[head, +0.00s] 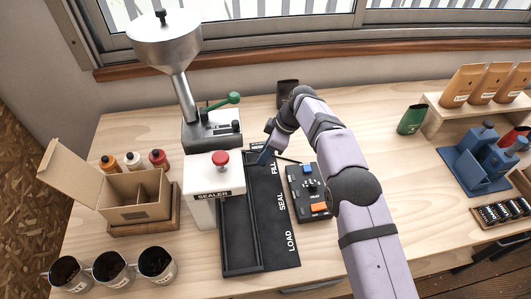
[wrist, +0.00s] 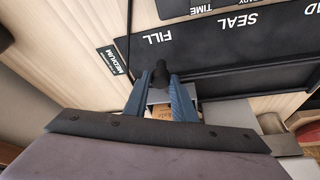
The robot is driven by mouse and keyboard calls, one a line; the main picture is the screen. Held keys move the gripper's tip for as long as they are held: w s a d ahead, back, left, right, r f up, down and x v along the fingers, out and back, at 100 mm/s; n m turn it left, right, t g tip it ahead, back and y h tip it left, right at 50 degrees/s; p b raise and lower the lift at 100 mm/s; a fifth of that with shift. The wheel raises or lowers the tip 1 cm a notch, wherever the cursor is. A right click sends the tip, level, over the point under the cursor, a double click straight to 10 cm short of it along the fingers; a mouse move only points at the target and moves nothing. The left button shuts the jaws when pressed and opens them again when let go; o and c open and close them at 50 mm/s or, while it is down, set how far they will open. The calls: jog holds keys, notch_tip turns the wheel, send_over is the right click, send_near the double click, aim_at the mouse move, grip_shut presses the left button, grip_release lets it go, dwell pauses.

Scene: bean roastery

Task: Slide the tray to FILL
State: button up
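The black track (head: 240,240) runs front to back, marked LOAD, SEAL and FILL. My gripper (head: 265,158) is at its far end, beside the FILL mark (head: 273,165). In the wrist view my gripper's blue fingers (wrist: 160,84) stand on both sides of a dark knob (wrist: 160,72) and appear to touch it. The knob lines up with the FILL mark (wrist: 165,37). A pale tray (wrist: 158,96) shows between the fingers, with a brown kraft bag (wrist: 165,113) partly visible behind it. In the head view my arm and the sealer hide the tray.
The white sealer (head: 203,212) with a red knob stands left of the track. The steel hopper (head: 165,45) and its green lever (head: 232,98) rise behind. A control box (head: 308,190) sits to the right. The track's LOAD end is bare.

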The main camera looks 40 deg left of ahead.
jog(key=o, duration=0.3)
jog(key=shift+w+a+r, duration=0.15)
jog(key=shift+w+a, duration=0.05)
jog(key=shift+d, duration=0.1)
jog(key=shift+b+v, duration=1.3)
jog(key=shift+v, duration=2.25)
jog(key=shift+d, duration=0.1)
